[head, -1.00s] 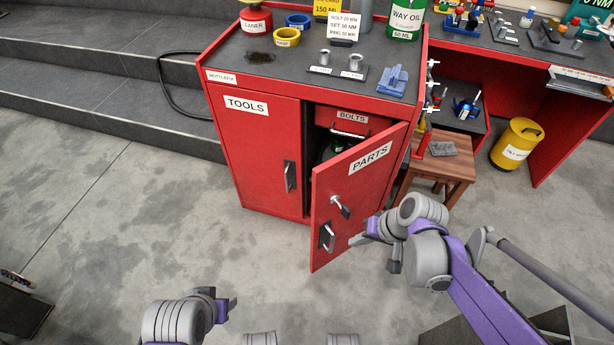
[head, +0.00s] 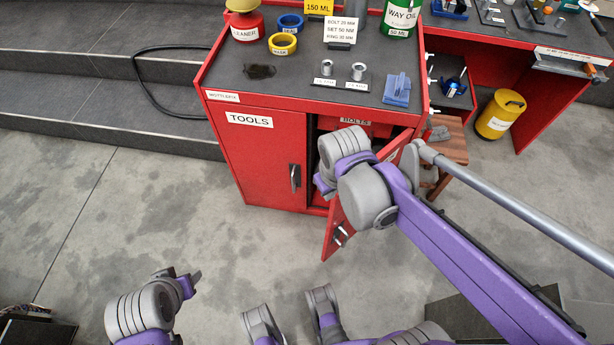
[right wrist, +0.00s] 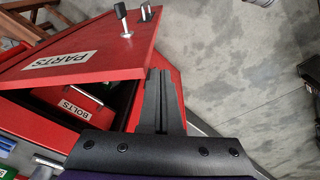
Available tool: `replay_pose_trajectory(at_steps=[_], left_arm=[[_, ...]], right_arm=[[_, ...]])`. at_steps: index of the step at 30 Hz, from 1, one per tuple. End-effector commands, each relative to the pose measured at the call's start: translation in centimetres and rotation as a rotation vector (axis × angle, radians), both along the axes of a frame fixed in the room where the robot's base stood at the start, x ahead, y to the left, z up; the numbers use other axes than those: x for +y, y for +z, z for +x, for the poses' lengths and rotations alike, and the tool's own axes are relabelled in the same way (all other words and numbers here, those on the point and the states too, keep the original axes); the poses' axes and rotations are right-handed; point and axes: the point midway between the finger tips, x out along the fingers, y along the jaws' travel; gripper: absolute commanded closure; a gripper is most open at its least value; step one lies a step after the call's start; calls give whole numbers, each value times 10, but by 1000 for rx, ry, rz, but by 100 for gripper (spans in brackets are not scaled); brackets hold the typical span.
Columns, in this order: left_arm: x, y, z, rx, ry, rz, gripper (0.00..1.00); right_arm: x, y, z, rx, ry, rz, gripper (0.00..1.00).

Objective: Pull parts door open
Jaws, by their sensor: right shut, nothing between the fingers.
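The red parts door (head: 333,238) stands partly open on the right half of the red cabinet (head: 262,165). My right wrist and forearm cover most of it in the head view, including its label. The right wrist view shows the door (right wrist: 105,58) with its PARTS label upside down and a handle (right wrist: 124,22). My right gripper (right wrist: 157,75) is shut and empty, its fingers beside the door's free edge near the top corner. I cannot tell whether they touch it. My left gripper (head: 183,279) is low at the left, away from the cabinet; its finger gap is unclear.
The closed TOOLS door (head: 262,165) is to the left of the opening. A BOLTS drawer (right wrist: 78,98) shows inside. A wooden stool (head: 452,145) and a yellow bin (head: 499,114) stand to the right.

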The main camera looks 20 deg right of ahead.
Motion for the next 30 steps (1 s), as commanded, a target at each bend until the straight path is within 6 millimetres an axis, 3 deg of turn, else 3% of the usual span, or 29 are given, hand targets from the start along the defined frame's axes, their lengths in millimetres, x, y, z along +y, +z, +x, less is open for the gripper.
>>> replay_pose_trajectory(at_steps=[1,8,18,24,30], left_arm=[[0,10,0,-3,0,0,50],[0,10,0,-3,0,0,50],[0,23,0,-8,0,0,50],[0,25,0,-8,0,0,50],[0,21,0,-7,0,0,50]], right_arm=[[-2,12,1,5,13,-17,100],[-5,4,33,112,63,-31,100],[-12,-21,91,329,170,-51,100],[-14,-32,101,384,197,-53,100],[-16,-53,97,387,198,-53,100]])
